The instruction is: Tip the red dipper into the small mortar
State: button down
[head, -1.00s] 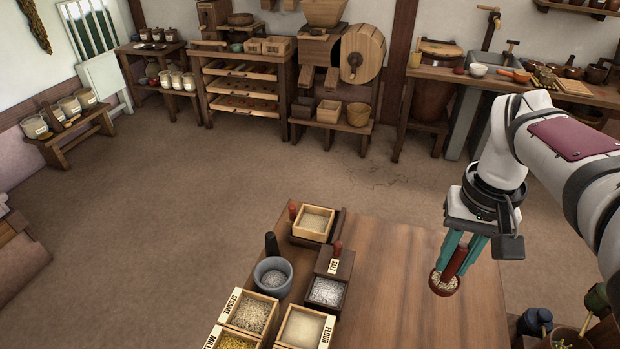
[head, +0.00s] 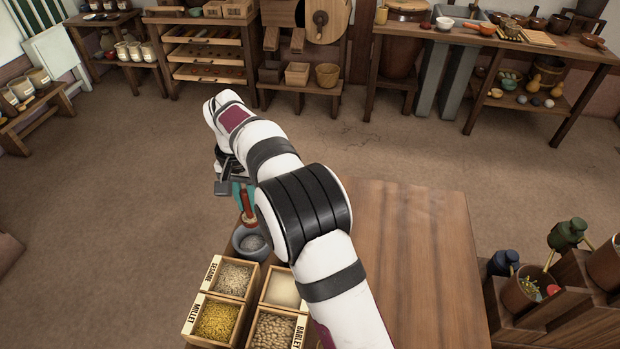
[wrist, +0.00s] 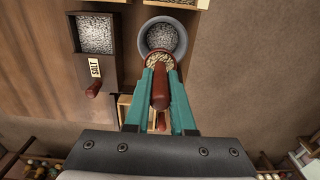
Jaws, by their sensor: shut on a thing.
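The red dipper (head: 246,205) is held by its handle in my gripper (wrist: 160,82), which is shut on it. In the wrist view its red handle (wrist: 160,92) stands between the teal fingers, and its bowl is full of pale beige grains. The small mortar (head: 237,243) is a grey bowl with whitish-grey grains inside. It also shows in the wrist view (wrist: 182,42), just beyond the dipper. The dipper's bowl is at or above the mortar's near rim, overlapping it in the picture; whether they touch I cannot tell. My arm hides part of the table.
Boxes labelled sesame (head: 234,278), millet (head: 215,320) and barley (head: 272,330) stand in front of the mortar. The salt box (wrist: 108,68) with a red handle is beside the mortar in the wrist view. The table's right part (head: 420,250) is bare.

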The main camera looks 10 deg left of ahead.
aim_at(254, 226)
jog(key=f+y, duration=0.1)
jog(key=s+a+f+y, duration=0.1)
jog(key=shift+s+f+t+y, duration=0.15)
jog(key=shift+f+t+y, duration=0.15)
jog(key=shift+t, duration=0.1)
jog(key=y, duration=0.1)
jog(key=d+f+y, duration=0.1)
jog(key=f+y, duration=0.1)
jog(key=shift+s+d+t+y, duration=0.25)
jog(key=shift+d+t+y, duration=0.1)
jog(key=shift+t+y, duration=0.05)
jog(key=shift+s+d+f+t+y, duration=0.1)
jog(key=shift+d+f+t+y, duration=0.15)
jog(key=shift+y, duration=0.25)
jog(key=shift+s+d+f+t+y, duration=0.1)
jog(key=shift+d+y, duration=0.2)
jog(key=shift+y, duration=0.2)
jog(key=shift+d+f+t+y, duration=0.2)
jog(key=shift+d+t+y, duration=0.1)
jog(key=shift+y, duration=0.8)
jog(key=shift+a, duration=0.1)
